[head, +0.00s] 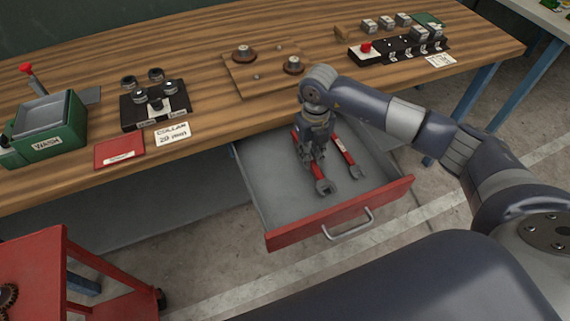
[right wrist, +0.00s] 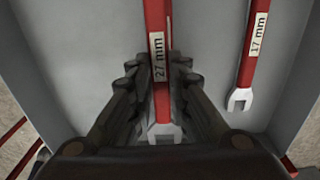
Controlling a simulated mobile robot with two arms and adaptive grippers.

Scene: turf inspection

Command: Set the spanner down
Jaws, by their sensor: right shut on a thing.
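My right gripper (head: 314,158) is inside the open drawer (head: 270,203) of the workbench. It is shut on a red spanner (head: 325,186) with a grey open-ended jaw. In the right wrist view my right gripper (right wrist: 160,85) has its fingers on both sides of this spanner (right wrist: 158,25), whose label reads 27 mm. A second red spanner (head: 343,150), labelled 17 mm in the right wrist view (right wrist: 252,60), lies to the right of it in the drawer. I cannot tell whether the held spanner touches the drawer floor. My left gripper is not in view.
The wooden bench top (head: 200,60) carries a green WASH basin (head: 48,128), a black holder with collars (head: 155,104), a red booklet (head: 119,151) and a switch panel (head: 400,48). A red cart (head: 90,285) stands at the lower left. The drawer's left part is clear.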

